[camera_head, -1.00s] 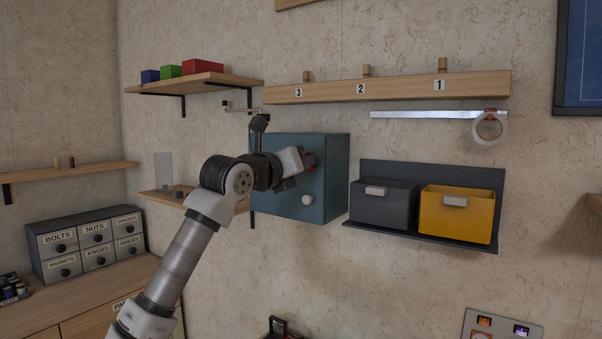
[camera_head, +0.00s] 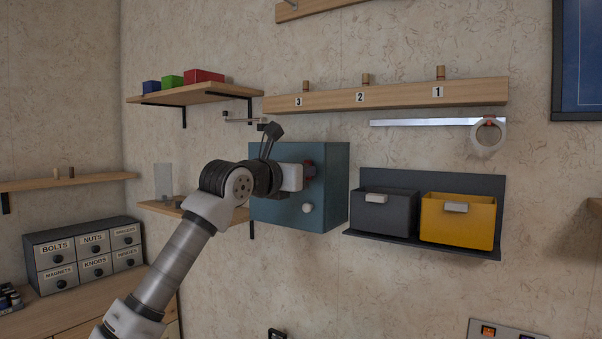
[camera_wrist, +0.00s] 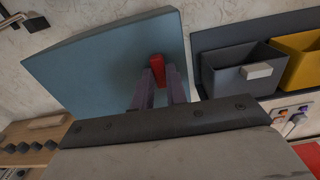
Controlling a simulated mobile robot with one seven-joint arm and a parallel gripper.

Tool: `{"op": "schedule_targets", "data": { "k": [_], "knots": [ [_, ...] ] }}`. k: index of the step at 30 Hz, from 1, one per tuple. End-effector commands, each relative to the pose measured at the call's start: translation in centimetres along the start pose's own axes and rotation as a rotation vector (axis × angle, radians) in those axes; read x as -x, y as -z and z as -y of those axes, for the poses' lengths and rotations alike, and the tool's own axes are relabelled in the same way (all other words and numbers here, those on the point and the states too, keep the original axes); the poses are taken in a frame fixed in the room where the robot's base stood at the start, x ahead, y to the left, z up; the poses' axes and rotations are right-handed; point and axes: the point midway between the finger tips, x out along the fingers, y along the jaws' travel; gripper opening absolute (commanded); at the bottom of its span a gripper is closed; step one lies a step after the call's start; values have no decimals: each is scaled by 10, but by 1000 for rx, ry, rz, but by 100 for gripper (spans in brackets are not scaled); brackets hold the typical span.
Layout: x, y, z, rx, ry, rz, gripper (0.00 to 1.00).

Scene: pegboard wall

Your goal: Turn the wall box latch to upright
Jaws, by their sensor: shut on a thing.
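The wall box (camera_head: 274,214) is a teal cabinet mounted on the wall, with a round white knob (camera_head: 307,208) low on its front. Its red latch (camera_wrist: 157,66) shows between my fingers in the wrist view. It looks roughly in line with the box's right edge there; its exact angle is hard to tell. In the head view my gripper (camera_head: 311,173) is at the upper right of the box front and hides most of the latch. My gripper also shows in the wrist view (camera_wrist: 157,88), its two fingers shut on the latch.
A black wall rack holds a dark bin (camera_head: 383,213) and a yellow bin (camera_head: 458,222) right of the box. A wooden peg rail (camera_head: 400,95) runs above. Shelves (camera_head: 195,86) and a labelled drawer unit (camera_head: 85,254) are at the left. Bare wall lies below the box.

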Motion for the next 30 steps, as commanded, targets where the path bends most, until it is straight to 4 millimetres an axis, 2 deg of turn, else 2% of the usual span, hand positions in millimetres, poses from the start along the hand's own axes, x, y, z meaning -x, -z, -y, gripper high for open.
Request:
{"op": "schedule_targets", "data": {
  "k": [7, 8, 12, 23, 26, 30],
  "knots": [
    [0, 1, 0, -2, 0, -2, 0],
    [0, 1, 0, -2, 0, -2, 18],
    [0, 0, 0, -1, 0, -1, 36],
    [5, 1, -1, 0, -2, 1, 36],
    [18, 2, -1, -1, -3, 2, 36],
    [47, 4, -1, -3, -4, 2, 36]
  ]
}}
